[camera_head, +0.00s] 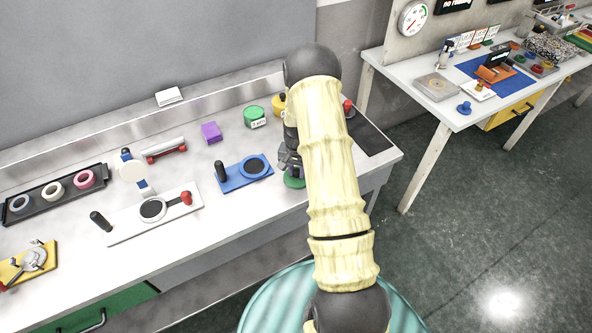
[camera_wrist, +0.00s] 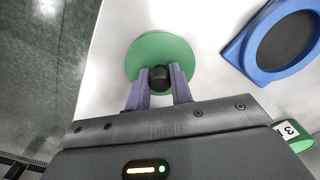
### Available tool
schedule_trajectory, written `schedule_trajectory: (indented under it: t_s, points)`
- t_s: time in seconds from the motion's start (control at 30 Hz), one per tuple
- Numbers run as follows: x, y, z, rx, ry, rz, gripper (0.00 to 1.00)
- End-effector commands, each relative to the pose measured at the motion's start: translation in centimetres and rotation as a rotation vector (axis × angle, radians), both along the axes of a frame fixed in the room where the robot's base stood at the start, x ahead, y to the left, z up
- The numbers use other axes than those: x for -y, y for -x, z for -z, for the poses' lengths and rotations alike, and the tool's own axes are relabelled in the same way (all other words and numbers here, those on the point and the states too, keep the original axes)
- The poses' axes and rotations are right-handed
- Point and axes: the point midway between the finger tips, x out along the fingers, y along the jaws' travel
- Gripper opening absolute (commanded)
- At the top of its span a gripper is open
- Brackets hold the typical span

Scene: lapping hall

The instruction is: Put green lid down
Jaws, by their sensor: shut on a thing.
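The green lid (camera_wrist: 146,48) is a round disc with a black knob. My gripper (camera_wrist: 160,80) is shut on the knob in the wrist view. In the head view the lid (camera_head: 293,182) shows below my gripper (camera_head: 290,165), over the bench near its front edge, right of the blue plate. My arm hides part of it. I cannot tell whether the lid touches the bench top. A green container (camera_head: 254,114) with a white label stands farther back; its label also shows at the wrist view's edge.
The blue plate (camera_head: 226,184) with a dark round pad and black handle lies left of the lid. A white plate (camera_head: 120,232), a purple block (camera_head: 211,132), a yellow container (camera_head: 279,105) and a black tray (camera_head: 22,212) are on the bench. A second table (camera_head: 400,73) stands right.

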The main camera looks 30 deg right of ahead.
Motion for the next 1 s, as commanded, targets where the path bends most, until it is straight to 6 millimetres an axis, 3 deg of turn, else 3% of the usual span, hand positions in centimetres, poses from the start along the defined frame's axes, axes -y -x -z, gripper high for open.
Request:
schedule_trajectory:
  t_s: [0.03, 0.13, 0.57, 0.77, 1.0]
  points:
    - [0.0, 0.0, 0.1, 0.000, 0.000, 0.001, 0.26]
    - [0.1, 0.0, 0.1, 0.000, 0.000, 0.001, 0.44]
    - [-0.3, -0.1, -0.6, 0.001, 0.000, -0.005, 0.44]
    - [-0.2, -0.2, -3.1, 0.004, 0.001, -0.004, 0.44]
    - [-0.2, -0.2, -7.5, 0.005, 0.002, -0.004, 0.44]
